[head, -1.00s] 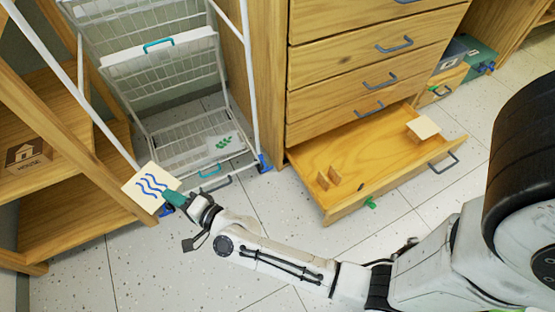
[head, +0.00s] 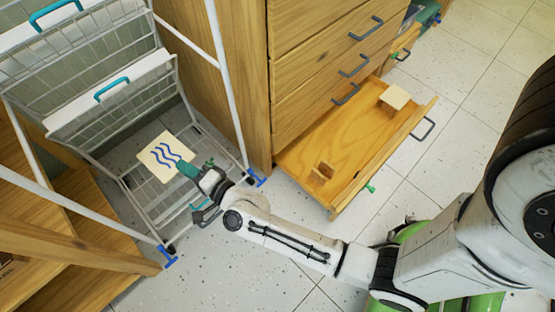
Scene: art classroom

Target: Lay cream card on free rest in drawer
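A square cream card with blue wavy lines (head: 157,153) is held at its right edge by my gripper (head: 187,169), whose teal fingertips are closed on it. The gripper and card appear in front of the lowest wire basket, away from the drawer. The lowest wooden drawer (head: 345,145) is pulled out. At its near left end is a small wooden rest (head: 321,173) with nothing on it. Toward its far right end a plain cream square (head: 395,96) lies on a support that is mostly hidden beneath it.
A white wire basket rack (head: 119,99) stands at the left, beside wooden shelving (head: 75,215). The wooden drawer cabinet (head: 298,75) rises behind the open drawer. Speckled floor (head: 250,265) is clear between the rack and the drawer. A small green piece (head: 370,188) sticks out below the drawer front.

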